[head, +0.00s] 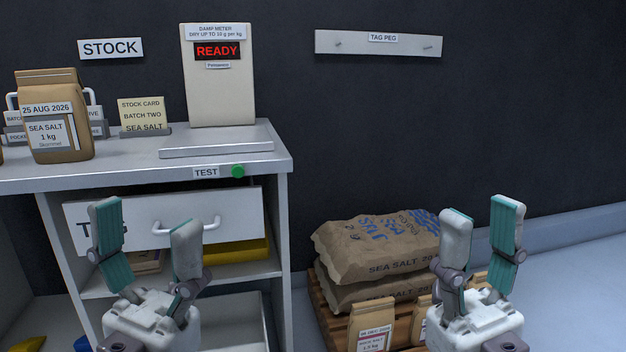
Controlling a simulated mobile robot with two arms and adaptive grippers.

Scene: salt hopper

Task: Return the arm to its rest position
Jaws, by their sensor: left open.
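My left gripper (146,216) is in front of the counter, before the drawer front (150,212). Its two fingers stand upright and wide apart, with nothing between them. My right gripper (482,214) is at the lower right, in front of the stacked sea salt sacks (375,245). Its fingers point up, apart and empty. Both grippers are low in the view, and the rest of each arm is mostly out of frame.
The grey counter (110,171) holds a brown sea salt bag (58,117), a stock card (143,115) and a damp meter (218,95) reading READY. A green TEST button (238,171) is on its edge. Smaller bags (372,325) stand before the sacks. The floor at right is clear.

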